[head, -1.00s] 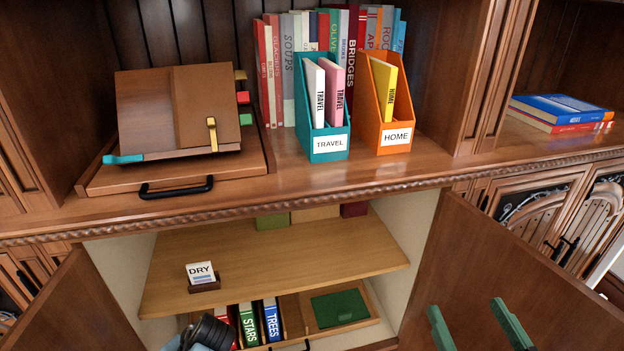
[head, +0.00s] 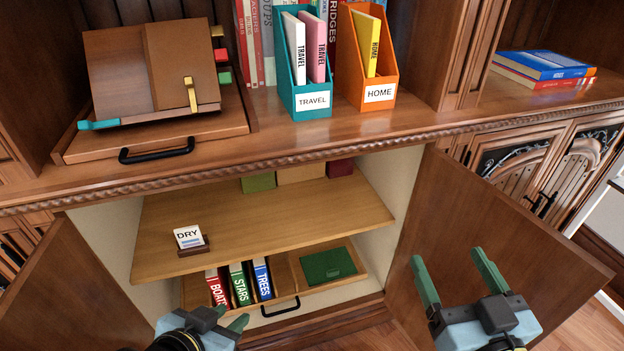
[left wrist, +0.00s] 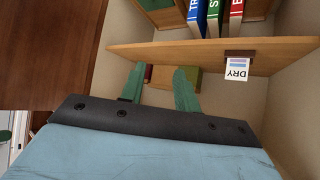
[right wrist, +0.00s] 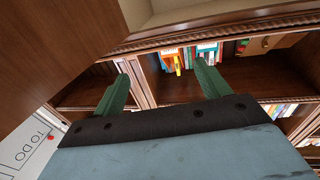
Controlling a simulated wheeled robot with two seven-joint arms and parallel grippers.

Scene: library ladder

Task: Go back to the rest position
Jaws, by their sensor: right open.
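My left gripper (head: 230,320) is at the bottom of the head view, in front of the lower cabinet. In the left wrist view its two green fingers (left wrist: 160,92) stand apart with nothing between them. My right gripper (head: 456,275) is open and empty in front of the right cabinet door (head: 480,225). Its fingers (right wrist: 162,88) are spread wide in the right wrist view. Neither gripper is seen touching anything.
The lower cabinet stands open, its left door (head: 75,290) and right door swung outward. The drawer (head: 345,258) holds BOATS, STARS and TREES books. Above are the DRY card (head: 189,237), a bookstand (head: 150,75), and TRAVEL (head: 312,110) and HOME (head: 381,98) holders.

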